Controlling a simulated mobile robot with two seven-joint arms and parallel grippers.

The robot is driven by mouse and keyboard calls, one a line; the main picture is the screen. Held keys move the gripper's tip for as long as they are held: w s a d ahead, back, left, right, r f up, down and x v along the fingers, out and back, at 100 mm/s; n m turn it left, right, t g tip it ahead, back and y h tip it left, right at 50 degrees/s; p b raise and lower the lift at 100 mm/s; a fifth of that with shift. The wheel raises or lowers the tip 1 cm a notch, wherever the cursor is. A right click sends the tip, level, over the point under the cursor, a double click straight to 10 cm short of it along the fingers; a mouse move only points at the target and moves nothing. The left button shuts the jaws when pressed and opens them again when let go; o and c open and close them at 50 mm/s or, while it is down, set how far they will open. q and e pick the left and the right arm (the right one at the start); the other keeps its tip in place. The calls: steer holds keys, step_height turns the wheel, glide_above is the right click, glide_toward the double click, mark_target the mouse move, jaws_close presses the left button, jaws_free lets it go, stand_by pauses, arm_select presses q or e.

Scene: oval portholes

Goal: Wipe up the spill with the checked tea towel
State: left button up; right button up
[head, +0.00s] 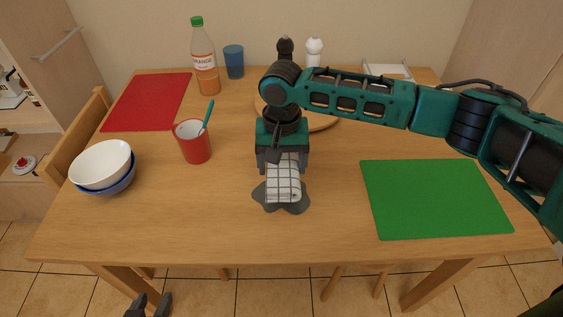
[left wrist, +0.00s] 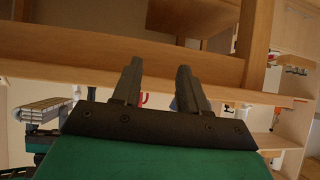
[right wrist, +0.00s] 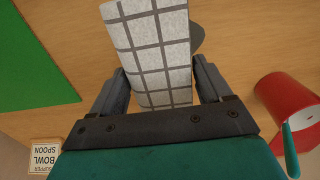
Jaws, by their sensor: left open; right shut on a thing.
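The checked tea towel (head: 283,185) is white with dark lines and lies folded on the dark grey spill (head: 294,208) near the front middle of the table. My right gripper (head: 282,168) points down and is shut on the towel's far part. The towel (right wrist: 151,45) also shows between the fingers of my right gripper (right wrist: 155,88) in the right wrist view, where a bit of the spill (right wrist: 197,38) shows beside it. The towel hides the middle of the spill. My left gripper (head: 149,304) is open and empty, low in front of the table; its fingers (left wrist: 160,85) show in the left wrist view.
A red cup (head: 193,142) with a teal spoon stands left of my right gripper. Stacked bowls (head: 102,165) stand at the left edge. A green mat (head: 435,198) lies right, a red mat (head: 148,101) back left. A bottle (head: 204,62) and blue cup (head: 234,62) stand behind.

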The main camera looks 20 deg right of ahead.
step_height(320, 180, down, 4)
steer(key=b, duration=0.4)
step_height(320, 180, down, 2)
steer(key=b, duration=0.3)
steer(key=shift+f, duration=0.1)
arm_select(q)
steer(key=shift+h, duration=0.5)
steer(key=d+f, duration=0.1)
steer(key=w+d+f, duration=0.1)
steer(key=d+f, duration=0.1)
steer(key=f, duration=0.1)
steer(key=shift+w+f, duration=0.1)
steer(key=shift+w, duration=0.25)
steer(key=shift+r, duration=0.3)
arm_select(e)
steer(key=shift+f, duration=0.55)
